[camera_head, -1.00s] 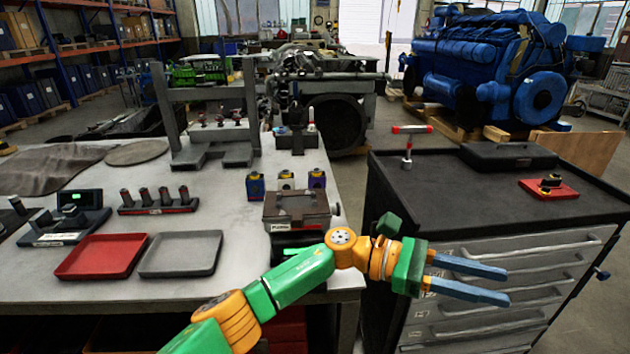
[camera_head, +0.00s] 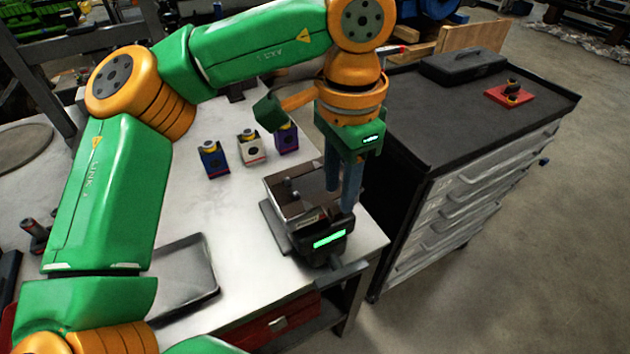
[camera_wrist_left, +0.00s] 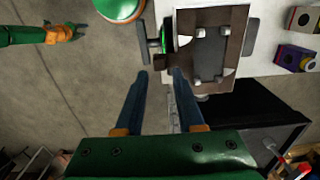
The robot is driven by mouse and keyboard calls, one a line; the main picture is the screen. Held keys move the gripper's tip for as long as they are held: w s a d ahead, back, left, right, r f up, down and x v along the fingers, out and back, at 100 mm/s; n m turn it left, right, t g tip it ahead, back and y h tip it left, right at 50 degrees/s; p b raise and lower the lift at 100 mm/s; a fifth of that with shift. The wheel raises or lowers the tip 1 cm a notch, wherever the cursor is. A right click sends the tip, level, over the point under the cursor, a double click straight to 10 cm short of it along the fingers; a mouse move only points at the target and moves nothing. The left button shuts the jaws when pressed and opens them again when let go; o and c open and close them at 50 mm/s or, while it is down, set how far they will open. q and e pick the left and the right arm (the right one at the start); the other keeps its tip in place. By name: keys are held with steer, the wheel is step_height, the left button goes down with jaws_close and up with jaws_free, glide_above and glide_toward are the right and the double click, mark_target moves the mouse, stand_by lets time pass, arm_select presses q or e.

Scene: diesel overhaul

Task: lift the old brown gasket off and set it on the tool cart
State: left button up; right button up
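In the head view the brown top (camera_head: 284,190) of that fixture sits at the table's right front corner, partly behind my fingers. My left gripper (camera_head: 340,198) points down at the fixture's right side, its blue fingers apart. The tool cart (camera_head: 430,125) stands to the right. Of my right arm, only a green and orange part (camera_wrist_left: 62,32) seems to show.
A dark device with a lit green display (camera_head: 330,238) is at the fixture's front. Three small boxes (camera_head: 250,148) stand behind it and a grey tray (camera_head: 185,275) lies left. The cart top holds a black case (camera_head: 463,66) and a red plate (camera_head: 510,95); its middle is clear.

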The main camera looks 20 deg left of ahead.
mark_target(336, 209)
arm_select(q)
step_height(336, 209, down, 3)
steer(key=shift+s+d+r, duration=0.1)
steer(key=shift+s, duration=0.05)
steer(key=shift+a+f, duration=0.3)
steer(key=shift+f, duration=0.1)
steer(key=shift+d, duration=0.15)
jaws_close()
stand_by(0.8)
